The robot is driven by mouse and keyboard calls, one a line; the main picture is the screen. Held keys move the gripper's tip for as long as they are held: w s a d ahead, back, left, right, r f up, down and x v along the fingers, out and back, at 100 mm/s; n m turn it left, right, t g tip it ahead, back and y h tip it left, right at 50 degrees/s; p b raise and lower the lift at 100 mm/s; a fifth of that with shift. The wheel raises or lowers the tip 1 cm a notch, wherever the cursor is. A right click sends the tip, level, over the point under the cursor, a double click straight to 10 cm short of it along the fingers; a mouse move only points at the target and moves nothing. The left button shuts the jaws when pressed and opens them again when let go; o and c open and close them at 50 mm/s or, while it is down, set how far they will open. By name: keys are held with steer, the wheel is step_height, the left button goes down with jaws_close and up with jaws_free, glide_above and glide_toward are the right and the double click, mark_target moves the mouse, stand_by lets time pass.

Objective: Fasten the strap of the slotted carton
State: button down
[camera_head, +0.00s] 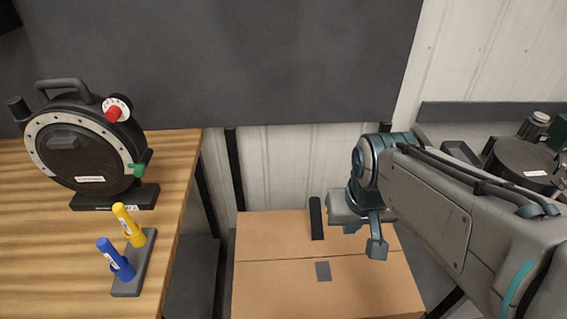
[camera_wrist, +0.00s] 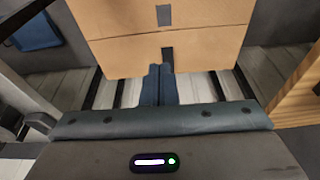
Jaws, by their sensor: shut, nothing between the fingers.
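The slotted carton (camera_head: 270,285) is a brown box with its top flaps closed along a middle seam, low between two work surfaces. It also fills the top of the wrist view (camera_wrist: 110,52). A dark strap (camera_head: 316,218) stands up at the carton's far edge; its end shows just beyond my fingertips in the wrist view (camera_wrist: 167,53). A grey square patch (camera_head: 323,271) lies on the top near the seam, also in the wrist view (camera_wrist: 163,15). My gripper (camera_head: 377,248) is shut and empty, to the right of the strap and above the carton. I cannot tell its exact height.
A wooden table (camera_head: 60,270) at left holds a round black seed meter (camera_head: 85,150) and a grey stand with a yellow marker (camera_head: 128,226) and a blue marker (camera_head: 115,260). Dark equipment (camera_head: 525,160) stands at right. A dark panel (camera_head: 220,60) hangs behind.

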steer(key=w+a+f+g, duration=0.1)
steer(key=w+f+g, duration=0.15)
steer(key=w, duration=1.15)
steer(key=w+f+g, duration=0.1)
steer(key=w+f, duration=0.3)
steer(key=w, duration=1)
steer(key=w+f, duration=0.7)
steer(key=f, duration=0.4)
steer(key=s+f+p, duration=0.2)
steer(key=s+f, duration=0.2)
steer(key=f, duration=0.3)
steer(key=shift+s+a+f+m+g, duration=0.2)
steer(key=shift+s+m+g, duration=0.1)
steer(key=shift+m+g, duration=0.15)
steer(key=shift+s+r+t+b, duration=0.2)
steer(key=shift+r+t+b, duration=0.1)
steer(key=shift+r+b, duration=0.15)
